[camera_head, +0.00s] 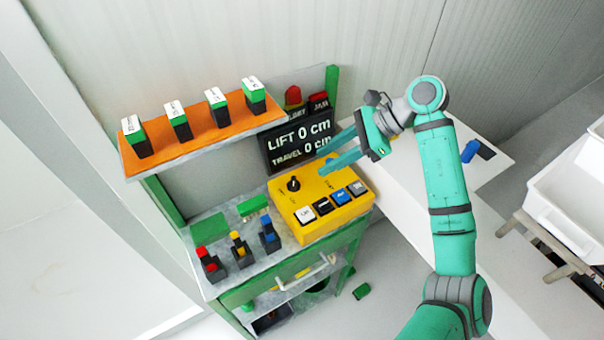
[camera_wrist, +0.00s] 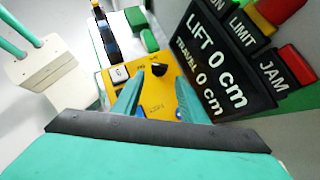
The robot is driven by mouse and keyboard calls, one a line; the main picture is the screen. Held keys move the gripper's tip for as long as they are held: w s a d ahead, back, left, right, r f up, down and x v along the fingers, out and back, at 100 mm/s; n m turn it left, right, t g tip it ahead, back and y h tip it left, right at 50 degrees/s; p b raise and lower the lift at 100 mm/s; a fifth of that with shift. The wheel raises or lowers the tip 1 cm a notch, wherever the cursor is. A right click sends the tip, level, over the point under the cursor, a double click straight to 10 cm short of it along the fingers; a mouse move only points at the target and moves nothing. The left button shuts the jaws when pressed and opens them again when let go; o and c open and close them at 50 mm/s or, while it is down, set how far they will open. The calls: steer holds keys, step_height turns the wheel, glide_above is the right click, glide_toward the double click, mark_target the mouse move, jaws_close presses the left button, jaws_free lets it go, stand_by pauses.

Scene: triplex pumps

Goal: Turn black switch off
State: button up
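The black switch (camera_head: 293,184) is a round rotary knob on the yellow control box (camera_head: 318,228). In the wrist view the switch (camera_wrist: 159,69) shows just beyond my fingertips, between their lines. Small lettering beside it is too blurred to read. My gripper (camera_head: 321,162) is open, its two teal fingers apart with nothing between them. It is above and to the right of the switch in the head view, and appears clear of it. In the wrist view the gripper (camera_wrist: 160,80) points at the yellow panel.
Push buttons (camera_head: 323,205) line the box's front edge. A black display (camera_head: 300,145) reading "LIFT 0 cm" and "TRAVEL 0 cm" stands close behind the box. An orange shelf (camera_head: 200,140) holds several black-and-green blocks. Small coloured-topped switches (camera_head: 240,248) stand left of the box.

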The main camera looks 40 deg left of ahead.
mark_target(294, 180)
steer(key=x, duration=1)
steer(key=shift+f, duration=0.35)
steer(key=c, duration=0.8)
